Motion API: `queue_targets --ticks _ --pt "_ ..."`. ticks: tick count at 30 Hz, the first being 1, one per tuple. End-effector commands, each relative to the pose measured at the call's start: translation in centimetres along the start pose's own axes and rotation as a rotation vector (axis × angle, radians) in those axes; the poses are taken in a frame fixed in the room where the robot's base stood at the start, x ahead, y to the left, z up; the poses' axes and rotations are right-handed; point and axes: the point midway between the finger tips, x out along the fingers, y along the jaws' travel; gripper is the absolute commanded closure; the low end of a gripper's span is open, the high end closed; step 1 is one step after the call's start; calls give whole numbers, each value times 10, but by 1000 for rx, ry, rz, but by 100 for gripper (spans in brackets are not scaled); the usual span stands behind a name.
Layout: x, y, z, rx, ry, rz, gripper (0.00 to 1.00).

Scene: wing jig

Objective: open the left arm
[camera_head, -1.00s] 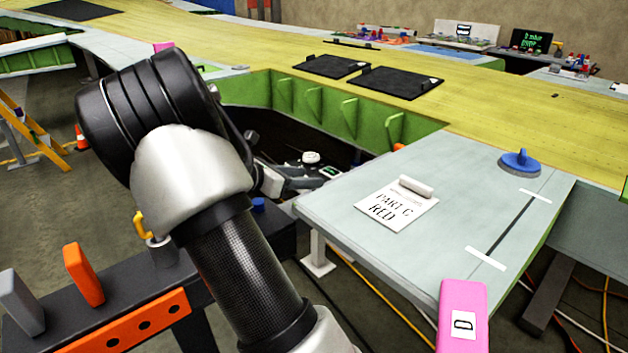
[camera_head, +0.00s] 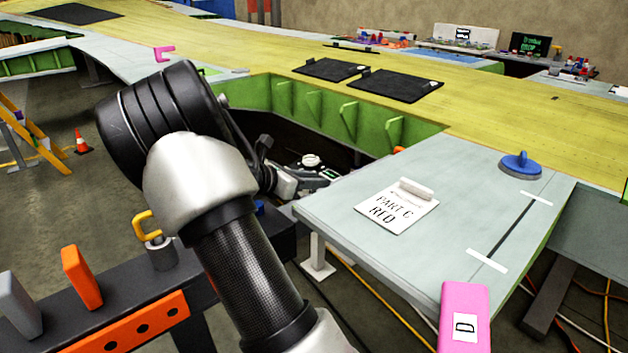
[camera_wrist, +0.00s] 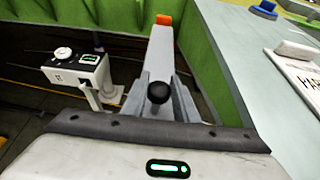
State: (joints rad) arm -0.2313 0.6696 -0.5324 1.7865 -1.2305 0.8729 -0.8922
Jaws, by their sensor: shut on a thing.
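The left arm shows in the wrist view as a pale grey bar (camera_wrist: 162,48) with an orange tip (camera_wrist: 164,20), pointing away from me beside the green bay wall. A black round knob (camera_wrist: 158,91) stands at its near end. My gripper (camera_wrist: 160,104) has its grey fingers on both sides of the knob and is shut on it. In the head view my gripper (camera_head: 298,182) reaches into the dark bay, and my own forearm hides much of it. An orange spot (camera_head: 398,150) shows at the bay's right edge.
A white device with a dial (camera_wrist: 62,54) stands left of the bar.

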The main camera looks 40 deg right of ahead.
Motion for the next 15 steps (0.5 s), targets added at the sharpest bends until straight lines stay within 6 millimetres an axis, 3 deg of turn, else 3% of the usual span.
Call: queue_targets --ticks 10,15 --pt "22 0 10 1 -1 -2 100" --pt "23 0 10 0 -1 0 100"
